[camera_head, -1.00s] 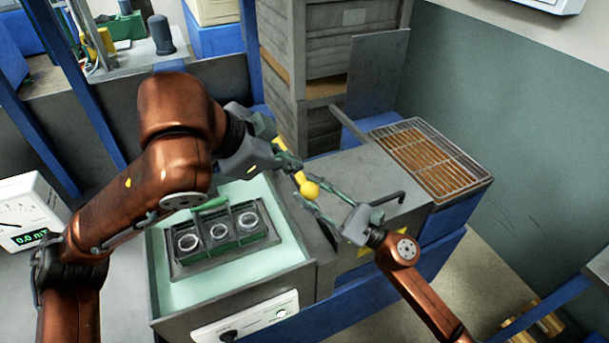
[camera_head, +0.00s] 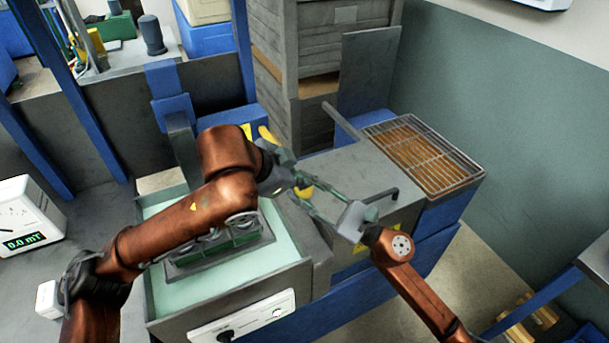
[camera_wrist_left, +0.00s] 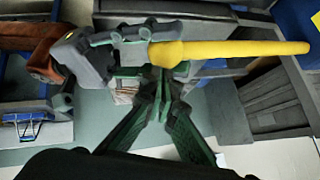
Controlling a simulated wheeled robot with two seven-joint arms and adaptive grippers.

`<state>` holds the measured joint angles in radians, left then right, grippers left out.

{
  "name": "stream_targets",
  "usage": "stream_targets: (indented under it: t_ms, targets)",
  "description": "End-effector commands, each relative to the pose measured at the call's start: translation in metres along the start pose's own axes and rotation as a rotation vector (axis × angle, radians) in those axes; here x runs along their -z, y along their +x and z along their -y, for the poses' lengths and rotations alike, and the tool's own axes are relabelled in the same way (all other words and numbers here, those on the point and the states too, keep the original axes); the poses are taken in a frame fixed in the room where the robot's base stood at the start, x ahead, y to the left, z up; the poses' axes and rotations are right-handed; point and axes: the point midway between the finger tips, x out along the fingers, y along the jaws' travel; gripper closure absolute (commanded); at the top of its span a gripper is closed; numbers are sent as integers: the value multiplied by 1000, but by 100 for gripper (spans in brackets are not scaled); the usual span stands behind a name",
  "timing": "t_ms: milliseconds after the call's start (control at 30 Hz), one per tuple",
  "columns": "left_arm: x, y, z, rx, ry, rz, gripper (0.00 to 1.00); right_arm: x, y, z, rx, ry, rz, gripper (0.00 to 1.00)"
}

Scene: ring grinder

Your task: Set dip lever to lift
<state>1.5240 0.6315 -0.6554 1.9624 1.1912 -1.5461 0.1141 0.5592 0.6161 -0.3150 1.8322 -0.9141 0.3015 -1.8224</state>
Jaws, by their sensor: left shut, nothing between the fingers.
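The dip lever is a yellow rod with a rounded knob (camera_head: 304,193); the rod (camera_head: 266,134) shows behind my left gripper, which hides its middle. In the left wrist view the yellow lever (camera_wrist_left: 235,50) runs across the top, knob end at the left. My left gripper (camera_head: 296,180) is shut and empty, its tips close by the knob; its green fingers (camera_wrist_left: 160,85) meet just below the lever in the wrist view. Whether they touch is unclear. My right gripper (camera_head: 308,190) has its fingers around or beside the knob; I cannot tell whether they grip it.
A tank (camera_head: 157,292) of pale liquid holds a dark rack (camera_head: 195,262) of rings, partly hidden by my left arm. A grey housing (camera_head: 355,170) and a wire-grid tray (camera_head: 428,152) lie to the right. A meter (camera_head: 25,215) stands at the left, blue posts behind it.

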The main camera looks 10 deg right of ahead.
Motion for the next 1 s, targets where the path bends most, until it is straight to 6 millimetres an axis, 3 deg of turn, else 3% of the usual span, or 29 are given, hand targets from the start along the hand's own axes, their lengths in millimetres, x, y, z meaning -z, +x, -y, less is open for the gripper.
stream_targets:
  t_ms: [267, 500, 733, 767, 1000]
  targets:
    - [0, 0, 0, 0, 0, 0, 100, 2, 0, 0, 0, 4, -3, 100]
    - [-13, 16, -11, -4, -1, 2, 100, 2, 0, 0, 1, 4, -2, 100]
    - [-15, 19, -13, -10, -2, 9, 100, -2, 1, 2, 3, 2, 4, 100]
    - [-15, 19, -13, -11, -2, 10, 100, -2, 1, 2, 4, 2, 5, 65]
    - [-14, 17, -12, -7, -1, 6, 100, -2, 0, 2, 3, 0, 3, 49]
